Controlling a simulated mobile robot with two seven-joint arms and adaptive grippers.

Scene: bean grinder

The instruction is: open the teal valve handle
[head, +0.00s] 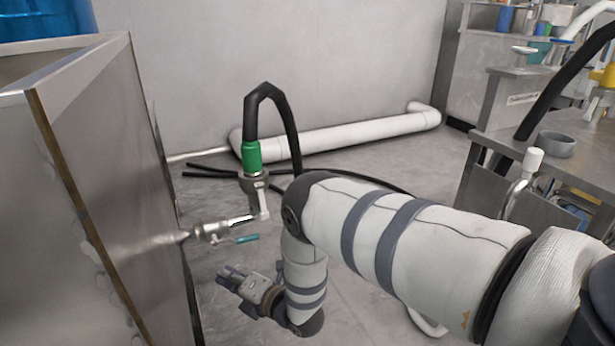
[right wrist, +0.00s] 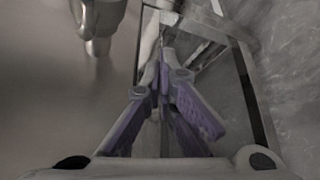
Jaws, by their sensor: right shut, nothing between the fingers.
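The teal valve handle (head: 247,239) is a small lever below a metal valve and pipe (head: 208,231) that stick out from the side of a steel cabinet. The lever lies nearly level and points to the right. My right gripper (head: 226,277) is below the lever and slightly left of it, apart from it, near the cabinet side. It is shut and empty. In the right wrist view its purple-padded fingers (right wrist: 163,62) come together at the tips. A metal pipe part (right wrist: 98,30) shows at the upper left there; the teal lever cannot be made out. My left gripper is not in view.
The steel cabinet (head: 110,140) stands close on the left. A green hose coupling (head: 252,155) with a black hose rises behind the valve. A white pipe (head: 340,135) runs along the back wall. A steel workbench (head: 500,125) stands at the right. The floor between is partly clear.

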